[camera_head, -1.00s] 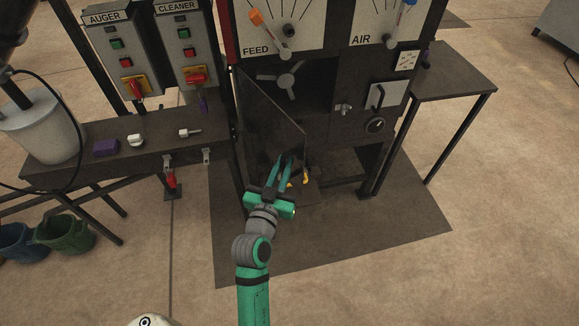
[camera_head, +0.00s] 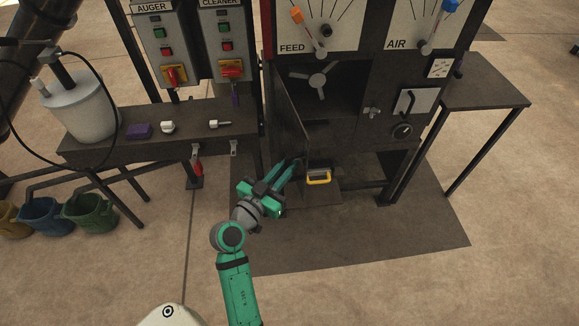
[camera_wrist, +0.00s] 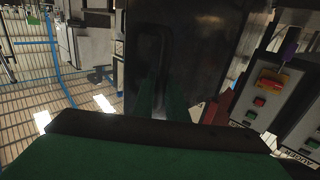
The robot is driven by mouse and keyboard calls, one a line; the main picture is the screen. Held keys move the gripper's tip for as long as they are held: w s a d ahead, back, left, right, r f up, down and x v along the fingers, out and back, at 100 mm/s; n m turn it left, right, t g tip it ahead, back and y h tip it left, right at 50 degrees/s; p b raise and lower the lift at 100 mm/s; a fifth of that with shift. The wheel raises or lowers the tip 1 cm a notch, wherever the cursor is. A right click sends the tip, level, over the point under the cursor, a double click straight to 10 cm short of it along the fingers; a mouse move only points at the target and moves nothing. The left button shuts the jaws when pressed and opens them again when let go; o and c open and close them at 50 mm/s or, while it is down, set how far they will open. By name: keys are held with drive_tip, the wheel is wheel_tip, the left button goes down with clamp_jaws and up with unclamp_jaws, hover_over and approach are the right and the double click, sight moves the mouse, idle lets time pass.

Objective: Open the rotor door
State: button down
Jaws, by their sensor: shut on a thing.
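The rotor door (camera_head: 289,118) is a dark panel hinged at its left side on the black press. It stands swung well outward, seen nearly edge-on in the head view. Behind it the opening shows a grey three-armed rotor (camera_head: 318,80). My gripper (camera_head: 290,165) is at the door's lower part, its teal fingers shut on the door; the exact contact is hard to see. In the wrist view the dark door panel (camera_wrist: 190,45) fills the upper middle, with the fingers (camera_wrist: 160,97) against it.
A yellow handle (camera_head: 319,178) sits low under the opening. A bench (camera_head: 180,134) with switch boxes and small parts stands left, with several buckets (camera_head: 45,215) below. A side table (camera_head: 480,92) stands right. The mat (camera_head: 370,235) in front is clear.

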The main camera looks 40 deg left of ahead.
drive_tip(key=shift+a, duration=0.25)
drive_tip(key=c, duration=2)
unclamp_jaws()
drive_tip(key=shift+d, duration=0.1)
drive_tip(key=s+d, duration=0.1)
drive_tip(key=s, duration=0.9)
drive_tip(key=shift+s+d, duration=0.15)
drive_tip(key=shift+s, duration=0.2)
drive_tip(key=shift+w, duration=0.15)
